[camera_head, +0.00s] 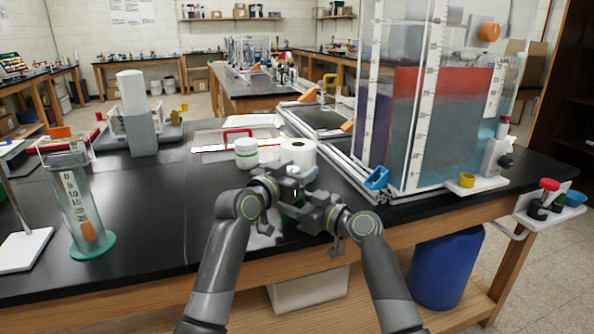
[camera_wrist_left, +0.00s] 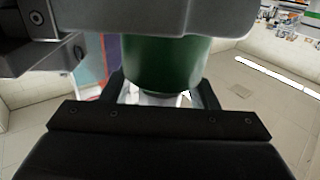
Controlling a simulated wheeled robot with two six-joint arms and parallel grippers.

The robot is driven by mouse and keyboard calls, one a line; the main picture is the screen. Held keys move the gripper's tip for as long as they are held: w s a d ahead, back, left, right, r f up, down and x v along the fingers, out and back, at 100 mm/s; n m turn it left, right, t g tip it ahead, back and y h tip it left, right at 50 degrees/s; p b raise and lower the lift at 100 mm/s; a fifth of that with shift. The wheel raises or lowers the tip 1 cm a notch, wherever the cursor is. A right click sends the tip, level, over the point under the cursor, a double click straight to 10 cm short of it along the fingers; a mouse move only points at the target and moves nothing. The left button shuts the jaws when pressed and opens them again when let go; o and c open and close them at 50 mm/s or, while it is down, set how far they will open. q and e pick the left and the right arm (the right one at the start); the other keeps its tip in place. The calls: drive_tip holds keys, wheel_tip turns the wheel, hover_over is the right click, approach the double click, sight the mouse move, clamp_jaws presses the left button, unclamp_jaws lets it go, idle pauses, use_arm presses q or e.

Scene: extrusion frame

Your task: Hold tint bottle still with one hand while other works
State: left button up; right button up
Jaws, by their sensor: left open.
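A dark green bottle, seemingly the tint bottle, shows in the left wrist view (camera_wrist_left: 165,62) with a pale part at its lower end. In the head view only a sliver of green (camera_head: 291,212) shows between my grippers. My left gripper (camera_head: 284,192) is at the bench's front edge. In the left wrist view its two fingers (camera_wrist_left: 160,94) are apart, on either side of the pale part; contact cannot be seen. My right gripper (camera_head: 322,212) is close against the left one. Its fingers are hidden, and I cannot tell whether it grips the bottle.
A white jar with a green band (camera_head: 246,153) and a white roll (camera_head: 298,153) stand just beyond my grippers. A large clear tank (camera_head: 425,110) stands at right. A clear cylinder on a green base (camera_head: 92,247) stands at left. The black benchtop (camera_head: 165,205) between is clear.

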use_arm(q)
drive_tip(key=c, duration=1)
drive_tip(key=shift+m+g+h, duration=0.5)
drive_tip(key=shift+h, duration=0.1)
drive_tip(key=m+g+h, duration=0.3)
drive_tip(key=g, duration=0.1)
drive_tip(key=shift+s+d+f+m+g+h, duration=0.1)
drive_tip(key=shift+s+d+m+g+h, duration=0.1)
drive_tip(key=shift+m+g+h, duration=0.15)
drive_tip(key=shift+s+d+m+g+h, duration=0.15)
drive_tip(key=shift+m+g+h, duration=0.5)
drive_tip(key=shift+m+g, duration=0.65)
drive_tip(key=shift+s+m+g+h, duration=0.2)
drive_tip(key=shift+m+g+h, duration=0.5)
drive_tip(key=shift+g, duration=0.95)
drive_tip(key=shift+s+m+g, duration=0.1)
drive_tip(key=shift+m+g, duration=0.25)
drive_tip(key=shift+g, duration=0.15)
drive_tip(key=o, duration=1)
